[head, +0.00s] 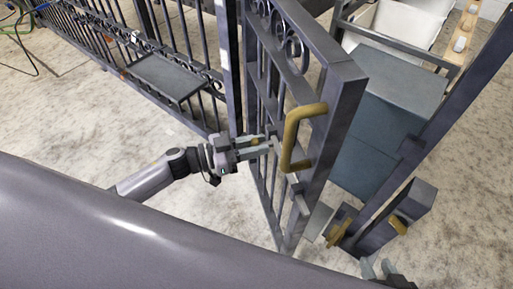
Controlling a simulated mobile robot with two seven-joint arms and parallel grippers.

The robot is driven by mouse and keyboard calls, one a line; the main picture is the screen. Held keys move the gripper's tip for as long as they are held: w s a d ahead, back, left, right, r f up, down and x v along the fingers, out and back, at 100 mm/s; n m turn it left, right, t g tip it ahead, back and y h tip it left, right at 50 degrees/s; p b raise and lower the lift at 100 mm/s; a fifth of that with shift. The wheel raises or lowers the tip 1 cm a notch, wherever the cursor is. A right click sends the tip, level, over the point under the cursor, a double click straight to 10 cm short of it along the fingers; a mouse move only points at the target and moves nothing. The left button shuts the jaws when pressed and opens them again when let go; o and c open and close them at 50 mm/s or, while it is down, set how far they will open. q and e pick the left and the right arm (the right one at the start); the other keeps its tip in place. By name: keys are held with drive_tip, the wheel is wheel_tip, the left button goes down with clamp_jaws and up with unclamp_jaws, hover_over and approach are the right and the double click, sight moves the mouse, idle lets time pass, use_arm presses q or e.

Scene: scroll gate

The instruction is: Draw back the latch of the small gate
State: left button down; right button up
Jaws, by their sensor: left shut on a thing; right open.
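The small gate (336,115) is a dark grey metal frame with bars and scrollwork, standing at an angle, its handle edge apart from the post on the right. A brass pull handle (291,135) is on its near face. My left gripper (276,144) comes in from the left and is shut at the handle; the exact contact is small and hard to see. A dark lock box (378,237) on the right post carries brass pieces (340,231), which may belong to the latch. My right gripper (378,267) is open below the box, partly cut off by the bottom edge.
A dark fence (100,45) with a flat shelf panel (167,77) runs along the upper left. A blue-grey box (385,85) stands behind the gate, on the right. A slanted post (440,120) bounds the opening.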

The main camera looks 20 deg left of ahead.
use_arm(q)
drive_tip(key=w+a, duration=0.2)
drive_tip(key=w, duration=0.1)
drive_tip(key=shift+w+a+b, duration=0.25)
drive_tip(key=shift+b, duration=0.15)
drive_tip(key=shift+w+a, duration=0.25)
drive_tip(key=c, duration=1)
unclamp_jaws()
drive_tip(key=shift+c, duration=0.2)
drive_tip(key=shift+s+a, duration=0.15)
drive_tip(key=v, duration=0.6)
drive_tip(key=shift+s+a, duration=0.2)
drive_tip(key=shift+a, duration=0.1)
